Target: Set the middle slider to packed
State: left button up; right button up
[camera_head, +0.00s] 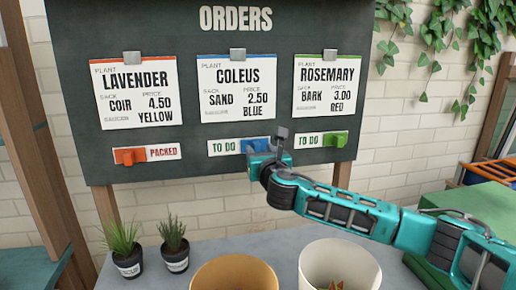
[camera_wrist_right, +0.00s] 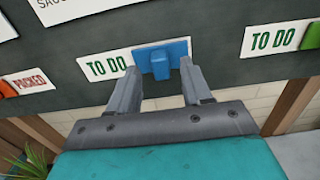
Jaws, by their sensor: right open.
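The middle slider is a blue block with a raised knob (camera_head: 257,146) at the right end of its white strip (camera_head: 222,148), which reads TO DO, under the Coleus card. The blue slider also shows in the right wrist view (camera_wrist_right: 164,60). My right gripper (camera_wrist_right: 163,80) is open, its two fingers pointing up at the blue slider with the knob between them. I cannot tell if the fingers touch it. In the head view, the right gripper (camera_head: 281,137) is seen from behind, partly covering the slider's right side. My left gripper is not in view.
The left slider (camera_head: 129,157) is orange, with its strip reading PACKED. The right slider (camera_head: 336,140) is green, beside TO DO. They sit on the dark orders board (camera_head: 200,172). Two small potted plants (camera_head: 127,262) and two larger pots (camera_head: 338,266) stand below.

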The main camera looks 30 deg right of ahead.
aim_at(258, 147)
jog(key=shift+x, duration=1.65)
grip_shut()
